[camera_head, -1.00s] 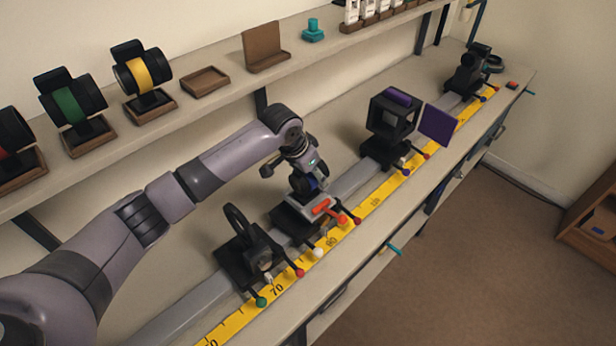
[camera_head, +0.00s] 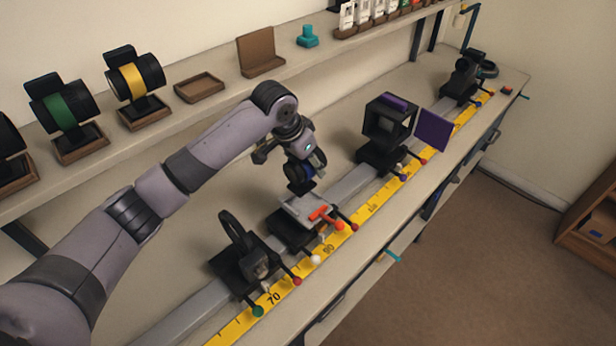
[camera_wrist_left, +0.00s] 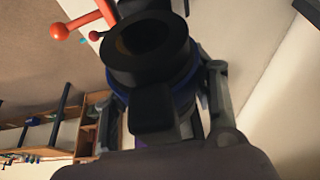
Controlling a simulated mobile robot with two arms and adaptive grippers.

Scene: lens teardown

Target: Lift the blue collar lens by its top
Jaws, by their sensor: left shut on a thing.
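The blue collar lens (camera_head: 308,168) is a dark barrel with a blue band, held under my left gripper (camera_head: 303,150) in the head view. In the left wrist view the lens (camera_wrist_left: 148,50) sits between the two fingers, its round black end facing the camera and a blue rim behind it. The left gripper is shut on it. The lens and its dark foot are above the grey mount (camera_head: 308,211) with the orange-red lever (camera_head: 325,215); a small gap seems to show below the foot. My right gripper is not in view.
A black ring holder (camera_head: 240,245) stands on the rail left of the mount. A black cage with a purple plate (camera_head: 432,128) stands to the right. The shelf behind holds lenses with green (camera_head: 62,113) and yellow (camera_head: 132,82) collars and an empty wooden tray (camera_head: 199,87).

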